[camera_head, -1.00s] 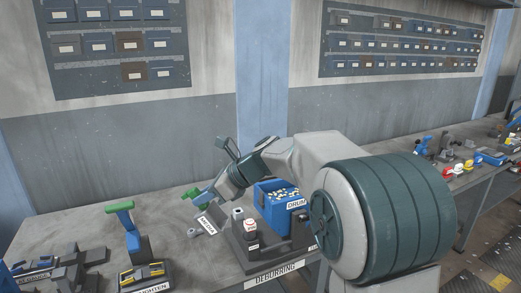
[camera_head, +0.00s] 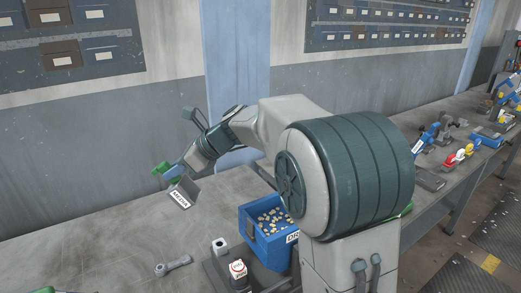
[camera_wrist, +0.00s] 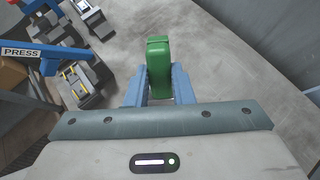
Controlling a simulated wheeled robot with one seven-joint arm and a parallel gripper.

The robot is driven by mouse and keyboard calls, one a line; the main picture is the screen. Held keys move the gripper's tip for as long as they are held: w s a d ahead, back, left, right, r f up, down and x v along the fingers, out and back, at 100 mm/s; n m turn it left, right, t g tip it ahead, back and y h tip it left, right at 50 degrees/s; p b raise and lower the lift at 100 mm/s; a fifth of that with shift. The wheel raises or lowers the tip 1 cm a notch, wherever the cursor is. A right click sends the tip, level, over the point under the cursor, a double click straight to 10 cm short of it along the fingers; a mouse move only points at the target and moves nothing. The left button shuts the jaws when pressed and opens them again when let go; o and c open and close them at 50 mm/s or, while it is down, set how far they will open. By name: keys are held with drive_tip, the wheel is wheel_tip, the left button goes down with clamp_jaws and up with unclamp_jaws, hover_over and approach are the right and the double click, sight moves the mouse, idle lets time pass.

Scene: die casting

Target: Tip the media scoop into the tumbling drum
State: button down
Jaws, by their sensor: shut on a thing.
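The media scoop (camera_head: 187,188) has a grey body, a MEDIA label and a green handle. My gripper (camera_wrist: 158,84) is shut on the green handle (camera_wrist: 159,62), which sits between its two blue fingers in the wrist view. In the head view my gripper (camera_head: 176,166) holds the scoop above the table, left of and behind the drum and apart from it. What the scoop holds is hidden. The tumbling drum (camera_head: 265,243) is a blue open-topped box with small yellowish pieces inside. My arm covers its right side and part of its label.
A grey wrench-shaped part (camera_head: 173,266) lies left of the drum. A red-and-white capped post (camera_head: 238,268) and a grey socket block (camera_head: 220,246) stand before it. A blue PRESS arm (camera_wrist: 35,52) shows in the wrist view. The table's left and back are clear.

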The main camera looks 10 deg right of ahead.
drive_tip(key=s+d+m+t+h+b, duration=0.2)
drive_tip(key=d+m+t+h+b, duration=0.4)
drive_tip(key=d+b, duration=1.2)
drive_tip(key=shift+w+d+f+m+g+h+p, duration=0.1)
drive_tip(key=shift+w+d+f+g+h+p, duration=0.35)
drive_tip(key=shift+g+p, duration=2.65)
drive_tip(key=shift+w+d+f+m+g+h+p, duration=0.1)
drive_tip(key=shift+w+f+h+p, duration=0.6)
drive_tip(key=shift+p, duration=5.4)
drive_tip(key=shift+w+d+f+m+g+h+p, duration=0.2)
drive_tip(key=shift+w+g+h+p, duration=1.05)
drive_tip(key=shift+p, duration=3.35)
